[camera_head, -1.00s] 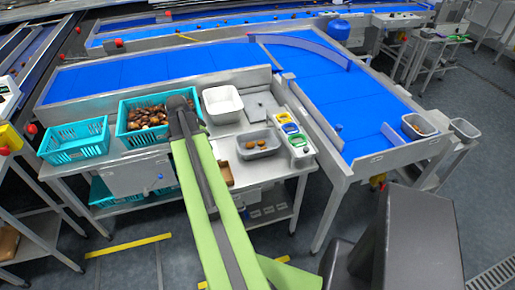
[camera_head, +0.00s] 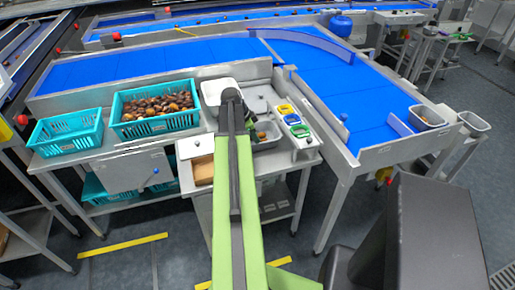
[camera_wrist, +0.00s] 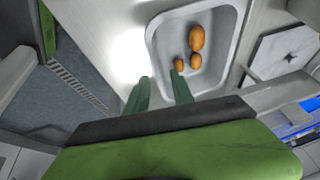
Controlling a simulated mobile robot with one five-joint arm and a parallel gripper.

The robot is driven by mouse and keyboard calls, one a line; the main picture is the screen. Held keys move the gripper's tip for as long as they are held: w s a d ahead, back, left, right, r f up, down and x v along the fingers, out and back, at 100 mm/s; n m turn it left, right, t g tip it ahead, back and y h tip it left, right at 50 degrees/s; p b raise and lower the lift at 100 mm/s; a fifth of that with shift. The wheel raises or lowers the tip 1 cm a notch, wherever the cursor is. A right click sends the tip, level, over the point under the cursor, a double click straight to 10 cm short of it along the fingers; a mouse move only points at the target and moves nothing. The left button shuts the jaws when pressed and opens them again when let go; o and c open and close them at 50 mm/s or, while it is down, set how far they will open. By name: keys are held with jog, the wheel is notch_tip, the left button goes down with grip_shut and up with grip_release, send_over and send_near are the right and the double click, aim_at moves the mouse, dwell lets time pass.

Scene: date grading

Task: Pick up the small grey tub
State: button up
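A small grey tub (camera_head: 273,141) stands on the steel bench, partly hidden behind my arm in the head view. In the wrist view the grey tub (camera_wrist: 223,42) is just past my fingertips, with several brown dates (camera_wrist: 196,38) in it. My gripper (camera_wrist: 160,86) is open, its two green fingers apart with nothing held between them. The fingertips are at the tub's near-left end; I cannot tell their height above it. Two other grey tubs show at the far right, one at the conveyor's end (camera_head: 427,113) and one beside it (camera_head: 472,122).
A white tray (camera_head: 211,88) is behind my arm. Teal crates, one full of dates (camera_head: 123,128) and one empty (camera_head: 38,148), stand to the left.

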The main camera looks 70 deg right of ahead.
aim_at(262, 145)
jog(key=b+x, duration=0.1)
jog(key=x, duration=0.2)
jog(key=shift+r, duration=0.1)
jog(key=b+x, duration=0.4)
jog(key=x, duration=0.1)
jog(key=shift+s+b, duration=0.25)
jog(key=shift+b, duration=0.15)
jog(key=shift+r, duration=0.1)
grip_shut()
dwell(0.7)
